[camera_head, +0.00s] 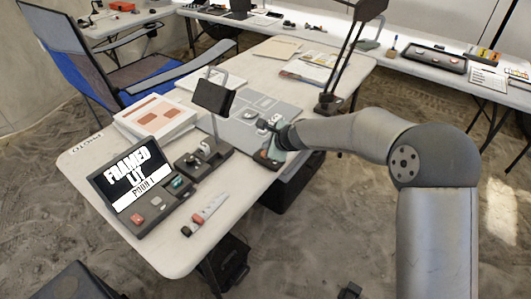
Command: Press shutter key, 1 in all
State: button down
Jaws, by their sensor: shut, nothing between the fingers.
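A dark console (162,210) stands at the front left of the white table. I cannot tell from any label which one is the shutter key. My gripper (268,127) is shut and empty. It is over the right part of the table, well to the right of the console and apart from its keys.
A camera-like device on a dark base (204,157) stands between console and gripper. A dark panel on a stand (214,97) rises behind it. A small grey-and-orange item (266,158) lies under my gripper. A marker-like tool (204,214) lies at the front edge.

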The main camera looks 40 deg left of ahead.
jog(key=shift+f+b, duration=0.3)
jog(key=shift+f, duration=0.15)
jog(key=shift+f+b, duration=0.35)
jog(key=shift+f, duration=0.15)
dwell(0.7)
dwell(0.4)
jog(key=shift+r+p, duration=0.8)
jog(key=shift+r, duration=0.1)
jog(key=shift+r+p, duration=2.15)
jog(key=shift+r, duration=0.4)
